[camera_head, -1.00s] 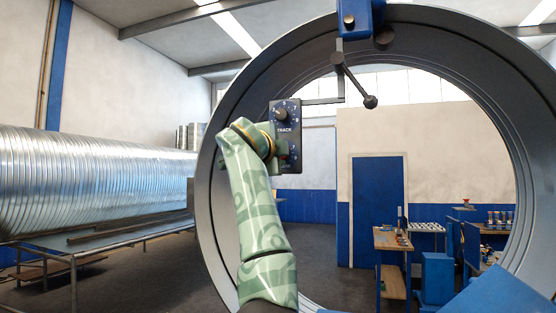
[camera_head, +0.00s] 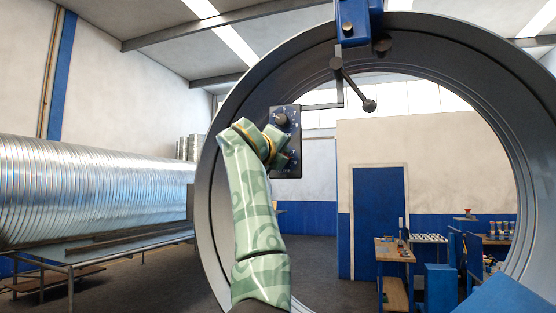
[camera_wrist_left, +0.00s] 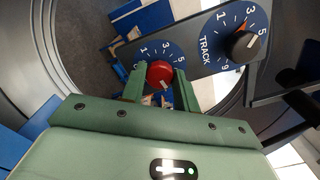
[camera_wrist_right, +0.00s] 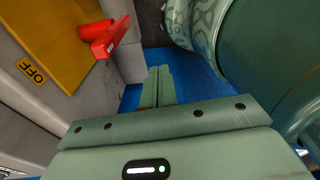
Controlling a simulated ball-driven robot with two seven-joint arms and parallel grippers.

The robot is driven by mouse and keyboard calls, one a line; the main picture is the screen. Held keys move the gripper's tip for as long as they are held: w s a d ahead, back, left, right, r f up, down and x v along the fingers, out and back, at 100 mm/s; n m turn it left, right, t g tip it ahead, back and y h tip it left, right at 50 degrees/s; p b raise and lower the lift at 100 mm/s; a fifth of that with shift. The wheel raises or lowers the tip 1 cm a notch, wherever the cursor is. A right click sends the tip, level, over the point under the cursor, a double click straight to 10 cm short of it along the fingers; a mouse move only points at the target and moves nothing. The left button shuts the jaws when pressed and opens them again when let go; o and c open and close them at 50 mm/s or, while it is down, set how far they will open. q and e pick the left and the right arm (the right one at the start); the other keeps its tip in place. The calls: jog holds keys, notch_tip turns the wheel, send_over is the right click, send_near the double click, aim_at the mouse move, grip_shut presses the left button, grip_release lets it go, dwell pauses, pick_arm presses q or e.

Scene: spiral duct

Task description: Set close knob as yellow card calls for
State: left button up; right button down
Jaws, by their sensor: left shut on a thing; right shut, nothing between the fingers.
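A dark control box (camera_head: 294,165) hangs inside the large ring. In the left wrist view it has two dials. My left gripper (camera_wrist_left: 160,82) is shut on the red knob (camera_wrist_left: 160,72) of one dial, with a finger on either side. In the head view my left gripper (camera_head: 282,150) covers the lower dial. My right gripper (camera_wrist_right: 158,72) is shut and empty. No yellow card is recognizable.
The ring (camera_head: 213,200) surrounds the box, and a black ball-ended lever (camera_head: 369,105) hangs right of it. In the right wrist view a red handle (camera_wrist_right: 112,38) stands on a yellow panel (camera_wrist_right: 45,40) marked OFF. Workbenches (camera_head: 393,251) stand beyond the ring.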

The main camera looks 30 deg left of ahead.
pick_arm(q)
jog(key=shift+w+f, duration=0.1)
jog(key=shift+f, duration=0.15)
jog(key=o, duration=1)
jog(key=shift+d, duration=0.1)
jog(key=shift+c, duration=0.2)
jog(key=shift+r, duration=0.15)
jog(key=b+v, duration=0.6)
jog(key=v, duration=1)
jog(key=shift+s, duration=0.25)
